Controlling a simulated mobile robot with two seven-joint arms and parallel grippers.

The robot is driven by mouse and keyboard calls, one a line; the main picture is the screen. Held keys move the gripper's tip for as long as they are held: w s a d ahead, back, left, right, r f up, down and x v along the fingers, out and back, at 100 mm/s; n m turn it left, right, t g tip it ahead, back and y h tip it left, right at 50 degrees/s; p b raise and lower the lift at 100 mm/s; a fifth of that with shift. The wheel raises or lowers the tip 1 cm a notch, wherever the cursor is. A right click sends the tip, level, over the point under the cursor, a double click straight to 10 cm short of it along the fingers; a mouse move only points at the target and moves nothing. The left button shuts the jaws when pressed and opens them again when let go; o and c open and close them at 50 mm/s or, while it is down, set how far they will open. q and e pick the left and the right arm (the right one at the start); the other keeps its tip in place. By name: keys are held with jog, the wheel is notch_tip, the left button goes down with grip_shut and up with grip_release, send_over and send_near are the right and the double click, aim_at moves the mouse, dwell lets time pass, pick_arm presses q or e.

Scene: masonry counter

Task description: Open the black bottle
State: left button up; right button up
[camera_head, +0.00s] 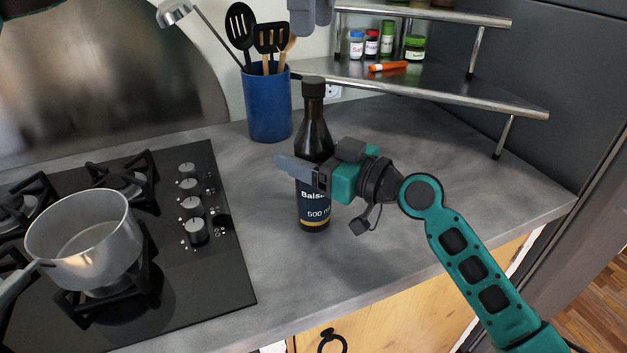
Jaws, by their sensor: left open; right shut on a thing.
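The black bottle (312,214) stands upright on the grey counter (400,130), with a black cap (313,87) on its neck and a dark label with white lettering. My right gripper (308,172) reaches in from the right and is shut around the bottle's body, just above the label; its fingers cover part of the bottle. My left gripper (311,14) is at the top edge of the view, above the cap and apart from it, open and empty. Most of it is cut off by the frame.
A gas hob (218,283) with a grey pot (82,240) lies to the left. A blue utensil holder (268,105) stands behind the bottle. A metal shelf (450,92) with small jars is at the back right. The counter right of the bottle is clear.

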grip_shut()
